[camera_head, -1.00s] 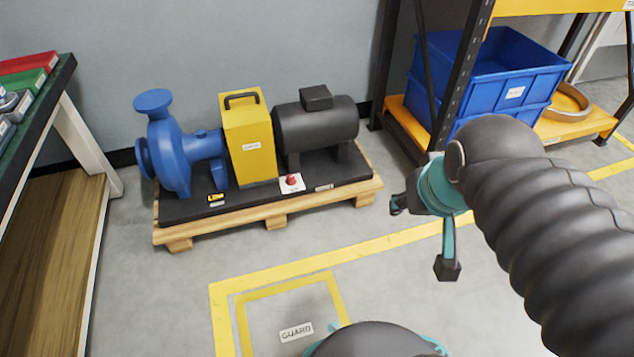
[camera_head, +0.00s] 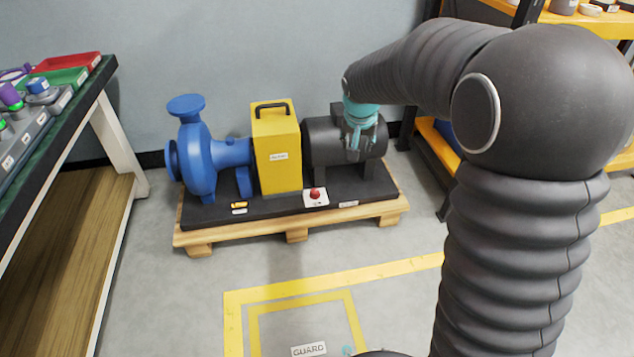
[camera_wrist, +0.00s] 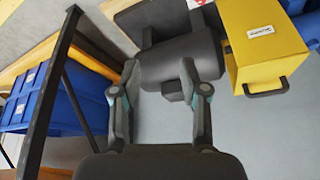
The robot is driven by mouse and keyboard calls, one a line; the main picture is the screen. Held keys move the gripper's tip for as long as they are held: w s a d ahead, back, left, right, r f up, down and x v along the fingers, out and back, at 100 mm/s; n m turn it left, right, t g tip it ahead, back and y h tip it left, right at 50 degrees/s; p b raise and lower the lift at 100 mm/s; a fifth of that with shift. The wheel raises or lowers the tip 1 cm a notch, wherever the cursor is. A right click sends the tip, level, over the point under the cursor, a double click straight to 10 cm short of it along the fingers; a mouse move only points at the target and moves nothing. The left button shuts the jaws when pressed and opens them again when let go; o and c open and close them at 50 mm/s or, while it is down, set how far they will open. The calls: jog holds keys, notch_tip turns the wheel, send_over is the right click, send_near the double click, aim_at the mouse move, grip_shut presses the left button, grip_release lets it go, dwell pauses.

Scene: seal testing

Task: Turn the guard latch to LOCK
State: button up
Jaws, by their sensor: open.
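The yellow guard (camera_head: 276,150), a box with a black top handle, stands between the blue pump (camera_head: 205,155) and the dark motor (camera_head: 322,142). A small orange piece (camera_head: 239,205) with a white label below it sits on the black base in front of the pump; I cannot tell if it is the latch or read its setting. My gripper (camera_head: 360,140) is in front of the motor in the head view, right of the guard. In the wrist view my gripper (camera_wrist: 159,68) is open and empty, with the motor beyond its fingers and the guard (camera_wrist: 262,45) at right.
A red button (camera_head: 315,194) on a white plate sits on the base's front. The wooden pallet (camera_head: 290,231) carries the set. A workbench (camera_head: 88,110) stands left, a shelf rack (camera_head: 430,140) right. The floor in front, with a GUARD-labelled yellow square (camera_head: 309,349), is clear.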

jog(key=w+a+f, duration=0.6)
jog(key=w+f, duration=0.1)
jog(key=f, duration=0.3)
jog(key=b, duration=0.1)
send_near(315, 190)
jog(key=b+x, duration=0.1)
jog(key=x, duration=0.7)
jog(key=shift+w+f+b, duration=0.1)
jog(key=shift+f+b, duration=0.3)
jog(key=shift+d, duration=0.1)
grip_shut()
